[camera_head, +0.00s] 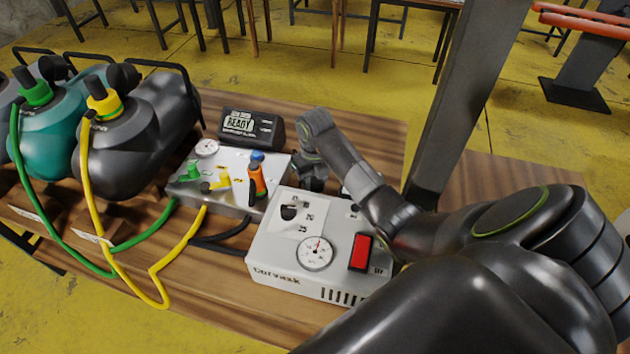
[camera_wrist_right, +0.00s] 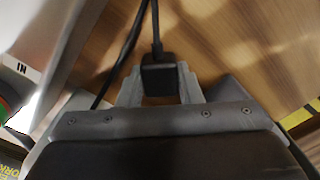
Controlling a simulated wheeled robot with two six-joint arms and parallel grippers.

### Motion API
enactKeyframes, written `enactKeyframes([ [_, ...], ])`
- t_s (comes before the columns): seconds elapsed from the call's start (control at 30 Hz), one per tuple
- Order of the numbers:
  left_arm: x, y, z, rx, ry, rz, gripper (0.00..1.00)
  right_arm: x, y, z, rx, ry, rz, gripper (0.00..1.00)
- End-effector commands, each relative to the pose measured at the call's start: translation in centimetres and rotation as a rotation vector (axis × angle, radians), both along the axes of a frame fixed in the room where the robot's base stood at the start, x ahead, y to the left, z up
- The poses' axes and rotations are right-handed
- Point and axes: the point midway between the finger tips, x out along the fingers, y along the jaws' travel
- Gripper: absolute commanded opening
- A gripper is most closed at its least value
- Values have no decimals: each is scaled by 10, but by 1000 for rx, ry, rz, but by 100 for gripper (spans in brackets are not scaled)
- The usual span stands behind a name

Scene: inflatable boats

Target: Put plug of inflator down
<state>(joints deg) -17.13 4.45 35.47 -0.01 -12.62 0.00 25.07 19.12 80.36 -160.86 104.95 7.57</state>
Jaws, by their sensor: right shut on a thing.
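My right gripper (camera_head: 312,183) reaches down behind the white inflator (camera_head: 275,268), between it and the metal valve panel (camera_head: 240,205). In the right wrist view the gripper (camera_wrist_right: 160,84) is shut on a small black plug (camera_wrist_right: 158,76), with a black cable running up from it. Wooden tabletop lies beyond the plug; I cannot tell whether the plug touches it. In the head view the plug is hidden by the arm. The inflator has a round gauge and a red switch (camera_head: 361,252). My left gripper is not in view.
A black READY display (camera_head: 252,126) stands behind the valve panel. Dark and teal tanks (camera_head: 140,130) with green and yellow hoses (camera_head: 158,285) stand at the left. A grey post (camera_head: 465,100) rises at the right. The wooden table (camera_head: 365,135) behind my right arm is clear.

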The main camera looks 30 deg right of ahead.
Motion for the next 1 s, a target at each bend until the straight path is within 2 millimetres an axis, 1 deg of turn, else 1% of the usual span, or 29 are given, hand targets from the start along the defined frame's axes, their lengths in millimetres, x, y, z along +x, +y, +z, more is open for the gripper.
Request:
enactKeyframes([
  [0.03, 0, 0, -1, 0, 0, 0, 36, -2, 2, -4, 4, 5, 1, 0],
  [0.07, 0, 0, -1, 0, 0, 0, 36, -2, 2, -4, 4, 6, 1, 35],
  [0.2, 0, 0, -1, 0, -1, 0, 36, -3, 3, -5, 6, 8, 1, 53],
  [0.5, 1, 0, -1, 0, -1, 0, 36, -4, 4, -6, 7, 10, 1, 54],
  [0.57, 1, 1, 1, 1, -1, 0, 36, -4, 4, -4, 8, 10, 1, 54],
  [0.67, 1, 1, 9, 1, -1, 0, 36, -4, 3, 5, 7, 10, 1, 54],
  [0.7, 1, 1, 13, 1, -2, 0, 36, -4, 3, 11, 7, 10, 1, 54],
  [0.77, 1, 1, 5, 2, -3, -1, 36, -2, 2, 19, 4, 3, 2, 54],
  [0.9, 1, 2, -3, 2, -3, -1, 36, -1, 2, 54, 2, -1, 3, 54],
  [1.0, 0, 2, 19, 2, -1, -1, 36, -2, 2, 80, 3, 5, 0, 54],
])
